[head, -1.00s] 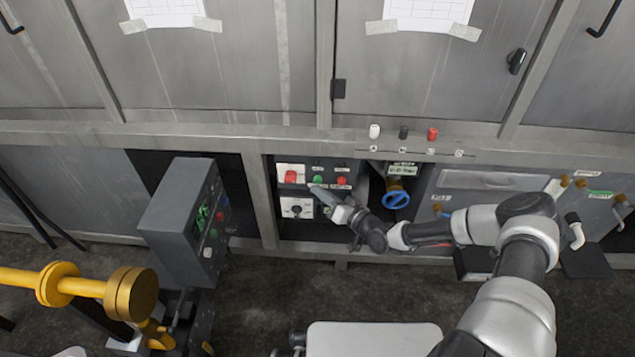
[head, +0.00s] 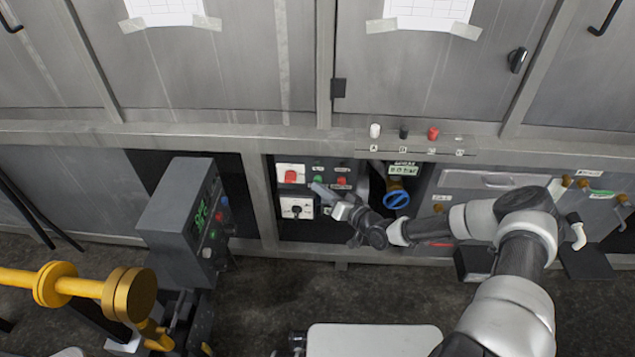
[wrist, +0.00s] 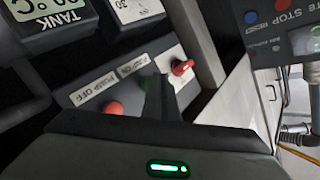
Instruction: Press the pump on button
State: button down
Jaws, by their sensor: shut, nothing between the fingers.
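The pump on button is a small green button (head: 318,180) on the dark control panel (head: 340,228), seen in the head view. The red pump off button (head: 341,182) is to its right and also shows in the wrist view (wrist: 113,107). My gripper (head: 317,188) is shut and empty, its tip at the panel right by the green button. In the wrist view the shut fingers (wrist: 157,95) stand in front of the PUMP ON label (wrist: 133,67) and hide most or all of the green button. I cannot tell whether they touch it.
A red rotary switch (head: 290,176) is left of the green button, with a black knob (head: 297,209) below it. A grey console (head: 180,215) stands to the left and a blue valve wheel (head: 396,199) to the right. A steel cabinet frame (head: 262,200) borders the panel.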

jog(key=shift+w, duration=0.3)
dwell(0.5)
jog(key=shift+s+p, duration=0.3)
jog(key=shift+s, duration=0.65)
jog(key=shift+s+a+p, duration=0.1)
jog(key=shift+s+p, duration=0.75)
jog(key=shift+s, duration=1.65)
